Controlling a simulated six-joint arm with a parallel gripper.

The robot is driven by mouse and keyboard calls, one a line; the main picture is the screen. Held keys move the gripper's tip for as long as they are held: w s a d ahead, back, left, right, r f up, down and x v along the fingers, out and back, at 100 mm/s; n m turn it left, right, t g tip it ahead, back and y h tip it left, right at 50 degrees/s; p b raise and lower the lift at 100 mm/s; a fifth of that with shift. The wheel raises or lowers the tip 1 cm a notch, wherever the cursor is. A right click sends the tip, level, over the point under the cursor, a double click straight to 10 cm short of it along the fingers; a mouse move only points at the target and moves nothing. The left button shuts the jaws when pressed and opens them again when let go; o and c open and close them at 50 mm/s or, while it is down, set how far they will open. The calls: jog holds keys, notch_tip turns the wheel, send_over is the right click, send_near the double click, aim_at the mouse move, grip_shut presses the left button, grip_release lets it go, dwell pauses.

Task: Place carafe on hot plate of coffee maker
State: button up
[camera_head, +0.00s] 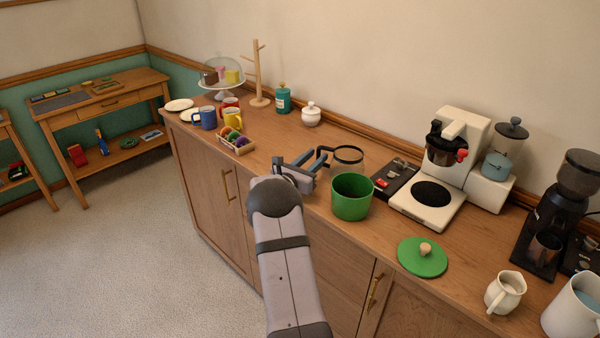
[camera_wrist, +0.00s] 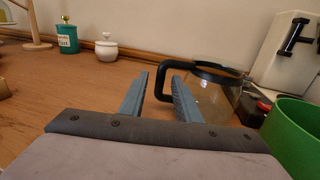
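The glass carafe (camera_head: 346,163) with black rim and handle stands on the counter behind the green pot. In the wrist view the carafe (camera_wrist: 212,98) is ahead, slightly right. Its black handle (camera_wrist: 161,82) points toward me and appears between the fingertips. My gripper (camera_head: 318,159) is open, with one finger on each side of the handle in the wrist view (camera_wrist: 159,75); I see no clear contact. The white coffee maker (camera_head: 465,135) stands to the right. Its round black hot plate (camera_head: 432,194) is bare, below the dark brew basket (camera_head: 441,148).
The green pot (camera_head: 352,198) stands close right of my gripper. A black box with red parts (camera_head: 392,178) lies between carafe and coffee maker. A green lid (camera_head: 422,257) lies in front. A grinder (camera_head: 563,205) stands far right.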

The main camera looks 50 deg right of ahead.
jog(key=shift+o, duration=0.4)
jog(key=a, duration=0.3)
jog(key=s+a+b, duration=0.1)
jog(key=a, duration=0.2)
jog(key=s+a, duration=0.1)
jog(key=a, duration=0.2)
jog(key=shift+a+b, duration=0.25)
jog(key=shift+b, duration=0.1)
jog(key=shift+f, duration=0.1)
